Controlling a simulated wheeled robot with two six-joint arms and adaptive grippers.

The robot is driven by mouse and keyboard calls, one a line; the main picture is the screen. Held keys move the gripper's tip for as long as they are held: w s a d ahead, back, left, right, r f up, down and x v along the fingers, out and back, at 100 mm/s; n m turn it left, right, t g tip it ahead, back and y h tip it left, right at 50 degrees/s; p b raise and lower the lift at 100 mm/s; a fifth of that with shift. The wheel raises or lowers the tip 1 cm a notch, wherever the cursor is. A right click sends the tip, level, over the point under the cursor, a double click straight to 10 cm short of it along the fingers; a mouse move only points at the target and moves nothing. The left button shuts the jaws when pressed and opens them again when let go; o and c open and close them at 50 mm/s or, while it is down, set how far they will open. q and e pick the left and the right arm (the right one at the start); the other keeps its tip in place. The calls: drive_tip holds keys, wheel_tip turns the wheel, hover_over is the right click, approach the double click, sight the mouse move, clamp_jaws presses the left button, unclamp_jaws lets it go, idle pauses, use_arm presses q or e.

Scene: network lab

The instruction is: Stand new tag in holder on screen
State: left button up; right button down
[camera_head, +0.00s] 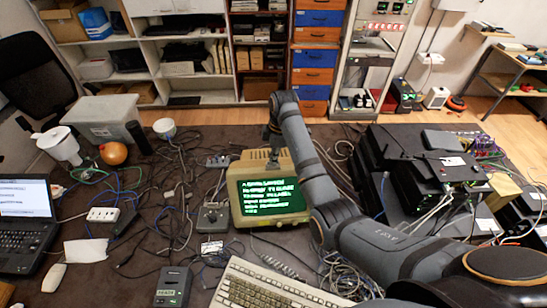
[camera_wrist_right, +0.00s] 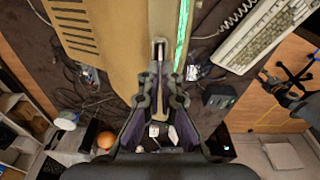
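The screen is a beige boxy monitor (camera_head: 258,185) with green lit text, mid-table in the head view. Its beige top (camera_wrist_right: 110,30) fills the upper middle of the right wrist view. My right gripper (camera_head: 273,133) points down just above the monitor's top. In the right wrist view its fingers (camera_wrist_right: 160,88) are close together on a thin grey strip seen edge-on, which looks like the new tag (camera_wrist_right: 159,68). The strip's far end meets a small pale slotted piece, apparently the holder (camera_wrist_right: 159,44), on the monitor's edge. I cannot tell whether it is seated.
A keyboard (camera_head: 270,287) lies in front of the monitor. Black stacked equipment (camera_head: 420,165) stands to the right. A laptop (camera_head: 25,220), power strip (camera_head: 103,214), orange ball (camera_head: 113,153) and many cables crowd the left. A small control box (camera_head: 212,217) sits left of the monitor.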

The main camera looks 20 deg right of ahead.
drive_tip(key=c, duration=2.1)
unclamp_jaws()
drive_tip(key=o, duration=0.7)
drive_tip(key=shift+c, duration=0.2)
